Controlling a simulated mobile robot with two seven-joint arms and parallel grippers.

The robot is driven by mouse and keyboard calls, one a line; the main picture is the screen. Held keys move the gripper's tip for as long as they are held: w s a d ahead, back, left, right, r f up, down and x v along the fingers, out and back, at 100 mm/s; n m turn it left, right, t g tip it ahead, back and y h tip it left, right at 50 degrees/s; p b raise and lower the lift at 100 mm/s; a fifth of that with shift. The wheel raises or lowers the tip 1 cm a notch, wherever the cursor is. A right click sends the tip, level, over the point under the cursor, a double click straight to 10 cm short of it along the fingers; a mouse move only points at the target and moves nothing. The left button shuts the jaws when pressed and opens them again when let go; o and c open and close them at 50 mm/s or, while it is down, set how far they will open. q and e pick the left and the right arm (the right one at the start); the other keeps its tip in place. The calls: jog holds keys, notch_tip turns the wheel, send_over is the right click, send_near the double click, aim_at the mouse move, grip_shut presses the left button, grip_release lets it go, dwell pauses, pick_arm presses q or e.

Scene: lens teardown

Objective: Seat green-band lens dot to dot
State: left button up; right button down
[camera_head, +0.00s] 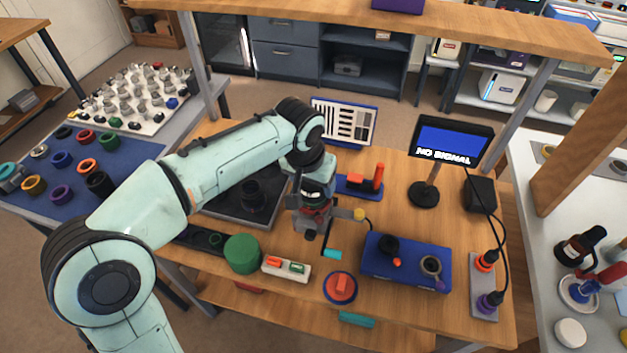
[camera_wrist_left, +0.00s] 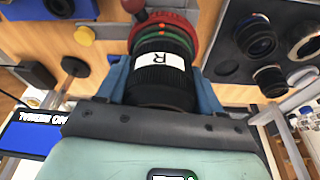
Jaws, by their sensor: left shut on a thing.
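My left gripper (camera_wrist_left: 160,90) is shut on a black ribbed lens barrel (camera_wrist_left: 160,82), with one blue finger on each side. The barrel carries a white label marked R and a green band (camera_wrist_left: 165,27) near its far end. A red ring (camera_wrist_left: 190,20) lies just beyond the green band; I cannot tell whether the barrel touches it. In the head view my left gripper (camera_head: 314,190) points down over the middle of the table, at a grey and red fixture (camera_head: 316,216) with a yellow knob (camera_head: 360,214). The gripper largely hides the lens there.
A blue box (camera_head: 380,272) with a black knob and a silver ring stands right of the fixture. A green cylinder (camera_head: 242,254), a white holder (camera_head: 300,276) and a red disc (camera_head: 340,289) stand in front. A dark tray (camera_head: 222,207) lies left, and a monitor (camera_head: 450,142) stands behind right.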

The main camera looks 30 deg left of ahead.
pick_arm(q)
jog(key=o, duration=1.4)
jog(key=shift+c, duration=0.2)
jog(key=p+v, duration=0.2)
jog(key=v, duration=1.1)
jog(key=shift+r+p, duration=0.2)
jog(key=shift+p, duration=0.2)
